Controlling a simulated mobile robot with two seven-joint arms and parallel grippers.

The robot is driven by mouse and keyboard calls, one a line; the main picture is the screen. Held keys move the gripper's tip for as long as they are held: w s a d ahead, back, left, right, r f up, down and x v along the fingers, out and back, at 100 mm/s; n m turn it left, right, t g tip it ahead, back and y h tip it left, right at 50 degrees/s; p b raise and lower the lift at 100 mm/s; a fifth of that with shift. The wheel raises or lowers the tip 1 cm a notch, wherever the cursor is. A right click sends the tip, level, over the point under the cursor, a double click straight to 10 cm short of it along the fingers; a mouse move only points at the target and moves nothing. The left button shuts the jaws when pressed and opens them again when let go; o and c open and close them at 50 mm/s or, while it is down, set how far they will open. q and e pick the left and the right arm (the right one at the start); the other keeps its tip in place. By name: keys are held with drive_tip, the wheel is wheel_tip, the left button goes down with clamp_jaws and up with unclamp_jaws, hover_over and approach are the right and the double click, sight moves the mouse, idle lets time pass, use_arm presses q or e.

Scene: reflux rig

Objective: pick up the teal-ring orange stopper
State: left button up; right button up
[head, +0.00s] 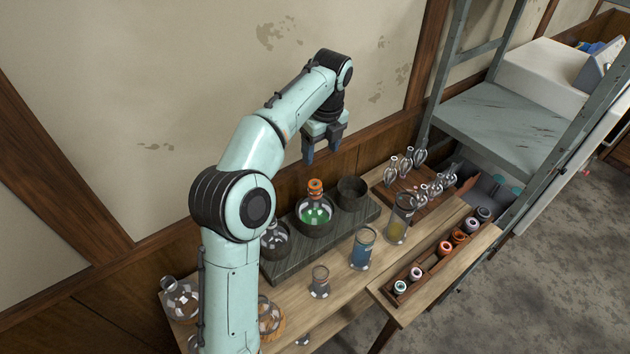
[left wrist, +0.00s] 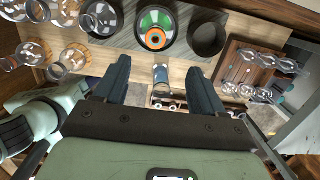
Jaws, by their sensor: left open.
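An orange stopper (head: 315,187) sits upright in the neck of a round flask (head: 314,210) holding green liquid, in the middle well of a dark block. The left wrist view shows this stopper (left wrist: 155,39) from above as an orange ring with a greyish centre; I cannot make out a teal ring. Another orange stopper (head: 445,247) lies in the narrow wooden tray (head: 412,292); its ring colour is too small to tell. My left gripper (head: 322,150) is open and empty, above and behind the flask in the head view. My right gripper is not in view.
The dark block (head: 286,268) also has an empty well (head: 352,190) and another flask. A blue-liquid beaker (head: 362,250), a yellow-liquid cylinder (head: 398,222) and a small glass (head: 319,283) stand in front. A wooden rack (head: 392,195) of glassware stands right; the wall is close behind.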

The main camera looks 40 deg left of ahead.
use_arm(q)
hover_over(315, 181)
drive_tip(key=d, duration=0.2)
drive_tip(key=f, duration=0.6)
drive_tip(key=shift+s+a+f, duration=0.1)
drive_tip(key=shift+s+a, duration=0.1)
drive_tip(key=shift+s, duration=0.2)
drive_tip(key=shift+f, duration=0.55)
drive_tip(key=f, duration=0.3)
drive_tip(key=a+f, duration=0.1)
drive_tip(key=f, duration=0.1)
drive_tip(key=shift+s+b, duration=0.1)
drive_tip(key=shift+b, duration=0.25)
drive_tip(key=shift+d, duration=0.1)
drive_tip(key=shift+c, duration=0.4)
drive_tip(key=shift+r, duration=0.1)
drive_tip(key=c, duration=0.9)
